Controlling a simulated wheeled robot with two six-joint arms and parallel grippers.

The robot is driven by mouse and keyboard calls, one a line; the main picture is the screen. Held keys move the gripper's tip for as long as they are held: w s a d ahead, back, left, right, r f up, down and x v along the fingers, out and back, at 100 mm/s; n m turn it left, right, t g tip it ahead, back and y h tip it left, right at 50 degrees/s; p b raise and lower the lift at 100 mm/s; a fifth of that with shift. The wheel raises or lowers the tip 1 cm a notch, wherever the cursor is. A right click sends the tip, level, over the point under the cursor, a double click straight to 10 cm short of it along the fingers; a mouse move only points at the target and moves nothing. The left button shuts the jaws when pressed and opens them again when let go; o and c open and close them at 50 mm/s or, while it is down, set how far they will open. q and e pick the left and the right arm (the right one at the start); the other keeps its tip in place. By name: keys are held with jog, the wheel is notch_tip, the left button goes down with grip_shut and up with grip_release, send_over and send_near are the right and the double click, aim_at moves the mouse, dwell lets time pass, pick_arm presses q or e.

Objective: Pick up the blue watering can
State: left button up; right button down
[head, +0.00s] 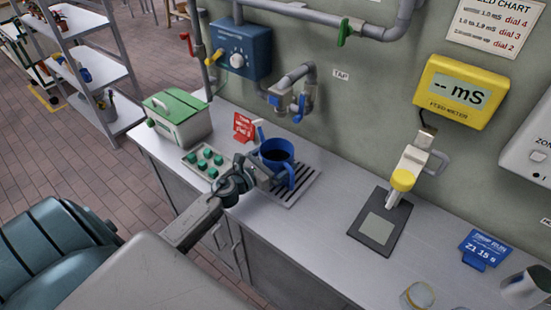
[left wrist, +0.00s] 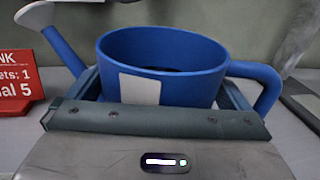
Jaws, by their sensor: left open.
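The blue watering can (head: 277,152) stands upright on the slotted drain grate (head: 299,196) below the wall tap. In the left wrist view the can (left wrist: 190,90) fills the middle, with its spout at left, its handle at right and a pale label on its front. My left gripper (head: 268,178) is at the near side of the can, open. In the left wrist view its fingers (left wrist: 160,90) show at either side of the can's body; whether they touch it I cannot tell. My right gripper is not in view.
A tray of green-topped pots (head: 203,161) and a green-lidded box (head: 178,117) stand left of the can. A red sign (head: 244,126) is close behind it. The tap (head: 290,97) hangs above. Clear counter lies to the right, before a dark scale (head: 380,228).

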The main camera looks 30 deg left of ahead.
pick_arm(q)
jog(key=shift+s, duration=0.1)
jog(key=shift+c, duration=0.4)
jog(key=c, duration=1)
jog(key=shift+r, duration=0.15)
jog(key=shift+c, duration=0.9)
